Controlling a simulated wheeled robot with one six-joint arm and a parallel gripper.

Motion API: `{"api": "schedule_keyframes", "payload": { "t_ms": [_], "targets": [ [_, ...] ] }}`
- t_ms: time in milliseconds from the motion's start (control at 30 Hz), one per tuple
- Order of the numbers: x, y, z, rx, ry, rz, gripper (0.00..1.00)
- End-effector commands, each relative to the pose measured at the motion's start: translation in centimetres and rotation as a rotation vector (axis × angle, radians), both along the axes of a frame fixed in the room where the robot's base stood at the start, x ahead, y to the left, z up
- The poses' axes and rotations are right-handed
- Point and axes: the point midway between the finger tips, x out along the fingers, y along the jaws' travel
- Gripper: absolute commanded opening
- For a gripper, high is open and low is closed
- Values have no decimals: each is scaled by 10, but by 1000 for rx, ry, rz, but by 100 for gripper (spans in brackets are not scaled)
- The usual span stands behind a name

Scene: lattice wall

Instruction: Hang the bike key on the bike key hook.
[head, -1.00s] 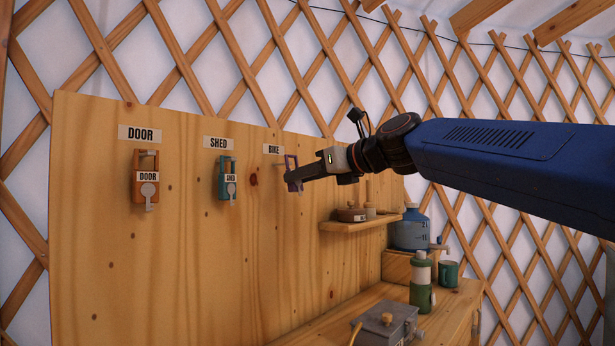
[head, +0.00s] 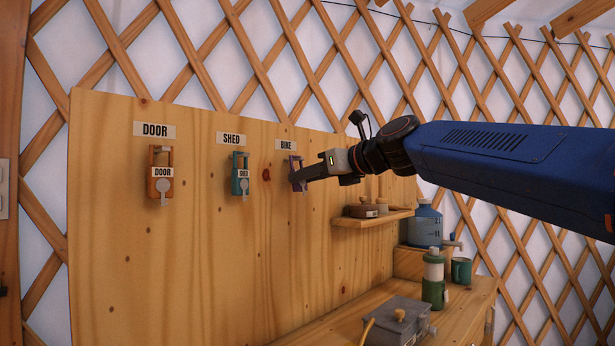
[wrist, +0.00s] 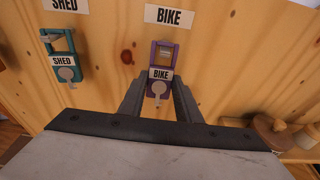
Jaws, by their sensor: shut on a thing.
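The bike key (head: 297,163) is a purple frame-shaped tag with a BIKE label and a grey key below it. In the wrist view the bike key (wrist: 162,75) is upright between the two dark fingers of my gripper (wrist: 157,90), which is shut on its lower part. The bike key hook (wrist: 165,46) shows as a pale peg at the tag's top opening, under the BIKE sign (wrist: 171,16). It seems to lie within the opening, but I cannot tell how deep. In the head view my gripper (head: 296,176) is at the board and hides part of the tag.
The orange door key (head: 160,175) and teal shed key (head: 240,176) hang to the left on the wooden board (head: 200,250). A small shelf (head: 372,218) with objects sticks out to the right. Below, a bench holds a grey box (head: 398,318), a green flask and a mug.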

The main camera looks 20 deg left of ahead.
Motion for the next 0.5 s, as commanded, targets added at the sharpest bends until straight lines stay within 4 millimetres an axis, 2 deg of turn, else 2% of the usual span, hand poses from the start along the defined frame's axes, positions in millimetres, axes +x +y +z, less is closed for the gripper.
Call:
{"api": "schedule_keyframes", "payload": {
  "t_ms": [367,400,467,500],
  "targets": [
    [0,0,0,0,0,0,9],
    [0,0,0,0,0,0,35],
    [0,0,0,0,0,0,50],
    [0,0,0,0,0,0,52]
  ]
}}
